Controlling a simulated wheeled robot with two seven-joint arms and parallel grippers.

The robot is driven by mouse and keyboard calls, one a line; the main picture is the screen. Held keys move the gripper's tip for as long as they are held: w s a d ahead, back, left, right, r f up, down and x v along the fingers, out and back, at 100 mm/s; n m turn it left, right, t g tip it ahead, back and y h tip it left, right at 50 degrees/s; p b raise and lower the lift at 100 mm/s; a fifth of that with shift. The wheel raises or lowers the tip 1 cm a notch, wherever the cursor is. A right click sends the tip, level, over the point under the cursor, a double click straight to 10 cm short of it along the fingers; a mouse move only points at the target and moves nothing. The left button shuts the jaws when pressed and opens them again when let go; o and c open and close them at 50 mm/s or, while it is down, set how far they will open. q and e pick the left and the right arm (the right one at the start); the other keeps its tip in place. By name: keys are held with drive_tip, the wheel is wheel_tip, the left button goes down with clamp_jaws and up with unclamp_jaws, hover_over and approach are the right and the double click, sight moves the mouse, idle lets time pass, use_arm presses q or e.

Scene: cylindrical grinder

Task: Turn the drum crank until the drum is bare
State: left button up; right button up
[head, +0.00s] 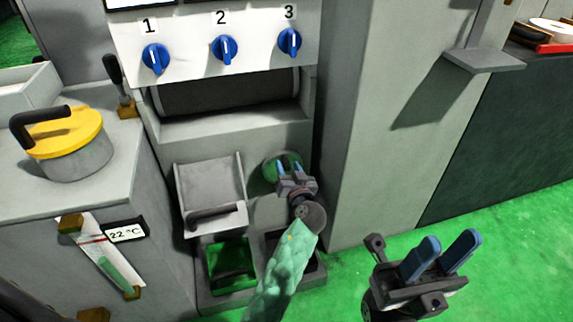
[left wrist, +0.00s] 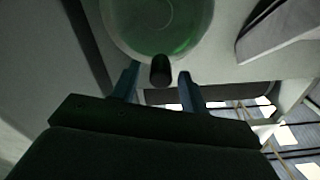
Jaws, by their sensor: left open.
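The drum (head: 230,92) is a wide dark cylinder in the machine's opening, below the blue knobs. I cannot tell whether anything covers it. The drum crank is a round green disc (head: 270,173) low on the machine front, partly hidden by my left gripper (head: 289,170). In the left wrist view the disc (left wrist: 158,25) fills the top, and its dark handle (left wrist: 161,70) shows between my left fingertips. That gripper is open, with gaps on both sides of the handle. My right gripper (head: 442,256) is open and empty, over the green floor at right.
Three numbered blue knobs (head: 224,49) line the panel above. A grey chute with a handle (head: 213,215) and a green-bottomed bin (head: 232,263) are left of the crank. A yellow-lidded pot (head: 70,135) stands on the left counter. A grey column (head: 365,130) rises at right.

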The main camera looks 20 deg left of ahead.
use_arm(q)
drive_tip(key=shift+x, duration=1.2)
clamp_jaws()
